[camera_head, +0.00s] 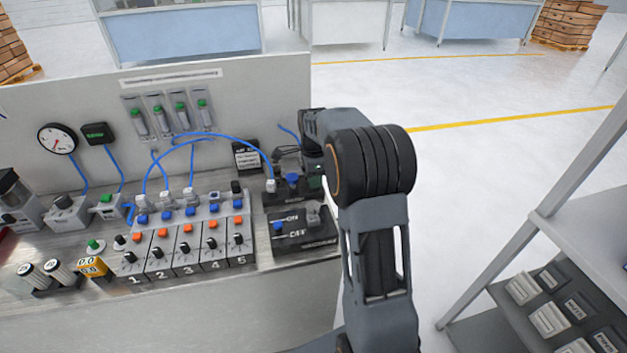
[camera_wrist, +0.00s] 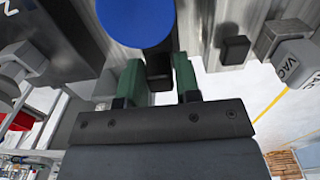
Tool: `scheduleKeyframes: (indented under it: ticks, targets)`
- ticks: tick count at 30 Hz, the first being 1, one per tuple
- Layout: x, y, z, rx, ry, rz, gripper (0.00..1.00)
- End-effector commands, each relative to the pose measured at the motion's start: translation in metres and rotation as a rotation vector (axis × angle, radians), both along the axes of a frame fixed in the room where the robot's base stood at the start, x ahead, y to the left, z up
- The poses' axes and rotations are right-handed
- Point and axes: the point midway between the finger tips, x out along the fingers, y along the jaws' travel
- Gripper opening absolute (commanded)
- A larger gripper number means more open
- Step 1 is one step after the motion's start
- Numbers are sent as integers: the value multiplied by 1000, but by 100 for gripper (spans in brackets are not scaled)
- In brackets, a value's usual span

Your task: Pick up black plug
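A small black plug (camera_head: 236,187) stands at the right end of the row of white plugs, above the panel numbered 5. A black block that looks like this plug (camera_wrist: 235,48) is in the wrist view, right of the fingers and apart from them. My gripper (camera_head: 314,180) is low over the bench, right of the plug, partly hidden by my arm. In the wrist view, its green fingers (camera_wrist: 159,78) stand apart. A dark piece lies between or just beyond them, below a round blue knob (camera_wrist: 136,20); contact cannot be told.
A black ON/OFF unit (camera_head: 300,232) sits at the bench's right end. Blue hoses (camera_head: 215,137) arch above the numbered panels. An upright board (camera_head: 230,95) closes off the back. A grey shelf (camera_head: 585,220) stands at right, with open floor between.

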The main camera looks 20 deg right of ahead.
Motion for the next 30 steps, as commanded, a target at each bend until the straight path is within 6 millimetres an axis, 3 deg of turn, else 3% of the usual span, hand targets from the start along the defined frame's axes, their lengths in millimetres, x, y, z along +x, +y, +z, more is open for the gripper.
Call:
scheduleKeyframes:
  ticks: [9,20,26,30]
  targets:
    - [0,0,0,0,0,0,2]
    - [0,0,8,0,-2,0,1]
    - [1,0,33,-1,-5,0,1]
    - [-19,10,58,-1,-6,2,1]
